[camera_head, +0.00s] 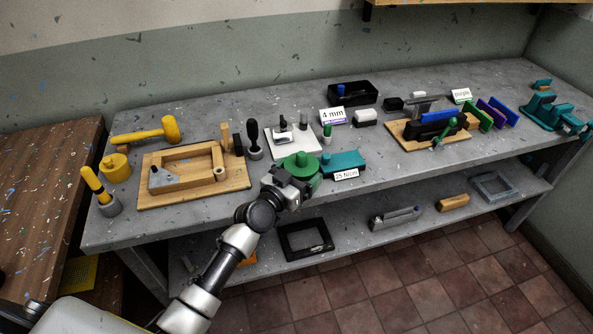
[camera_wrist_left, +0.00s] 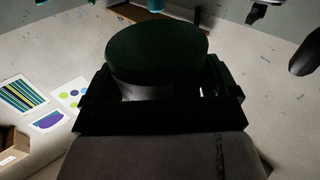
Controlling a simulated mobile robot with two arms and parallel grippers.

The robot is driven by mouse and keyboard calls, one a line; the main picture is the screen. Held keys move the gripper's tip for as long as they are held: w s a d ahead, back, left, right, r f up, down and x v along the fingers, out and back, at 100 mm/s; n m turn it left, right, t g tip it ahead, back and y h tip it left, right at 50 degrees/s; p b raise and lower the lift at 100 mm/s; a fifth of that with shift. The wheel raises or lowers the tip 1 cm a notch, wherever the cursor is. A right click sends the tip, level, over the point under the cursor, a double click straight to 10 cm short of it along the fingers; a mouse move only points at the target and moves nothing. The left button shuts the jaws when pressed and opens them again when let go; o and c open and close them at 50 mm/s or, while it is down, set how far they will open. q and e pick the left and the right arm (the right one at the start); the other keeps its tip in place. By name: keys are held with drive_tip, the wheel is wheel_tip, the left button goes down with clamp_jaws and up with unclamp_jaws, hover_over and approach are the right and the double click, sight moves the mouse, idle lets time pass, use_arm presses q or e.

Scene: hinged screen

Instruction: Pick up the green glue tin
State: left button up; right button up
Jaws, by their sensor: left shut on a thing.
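The green glue tin (camera_head: 301,163) is a short round tin with a small knob on top, at the front edge of the grey workbench in the head view. My left gripper (camera_head: 290,180) reaches it from the front and is shut on it. In the left wrist view the tin (camera_wrist_left: 157,52) looks dark green and round, between the two fingers of the gripper (camera_wrist_left: 160,95). Whether the tin touches the bench or is raised is hard to tell. My right gripper is in neither view.
A teal block (camera_head: 343,160) with a "25 N·cm" label sits just right of the tin. A white plate (camera_head: 290,146) with fittings lies behind it. A wooden frame on a board (camera_head: 205,190), a yellow mallet (camera_head: 150,131) and a yellow tin (camera_head: 116,167) stand to the left.

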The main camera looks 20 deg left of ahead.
use_arm(q)
drive_tip(key=s+d+r+p, duration=0.3)
drive_tip(key=d+r+p, duration=0.4)
drive_tip(key=d+p, duration=0.25)
drive_tip(key=s+a+r+n+t+y+b, duration=0.1)
drive_tip(key=s+a+n+y+b, duration=0.15)
drive_tip(key=s+a, duration=0.55)
drive_tip(key=s+a+r+n+y+b, duration=0.1)
drive_tip(key=s+a+y+b, duration=0.25)
drive_tip(key=s, duration=0.75)
drive_tip(key=w+d+f+m+h+p, duration=0.1)
drive_tip(key=w+d+h+p, duration=0.1)
drive_tip(key=w+d, duration=0.4)
drive_tip(key=w+d+f+m+g+h+p, duration=0.1)
drive_tip(key=w+d, duration=0.5)
drive_tip(key=w, duration=0.7)
drive_tip(key=m+h+p, duration=0.1)
drive_tip(key=h+p, duration=0.1)
drive_tip(key=h, duration=0.1)
drive_tip(key=shift+w+d+f+p, duration=0.2)
drive_tip(key=shift+d+f+p, duration=0.05)
drive_tip(key=shift+p, duration=0.1)
drive_tip(key=shift+a+m, duration=0.1)
drive_tip(key=shift+m, duration=0.15)
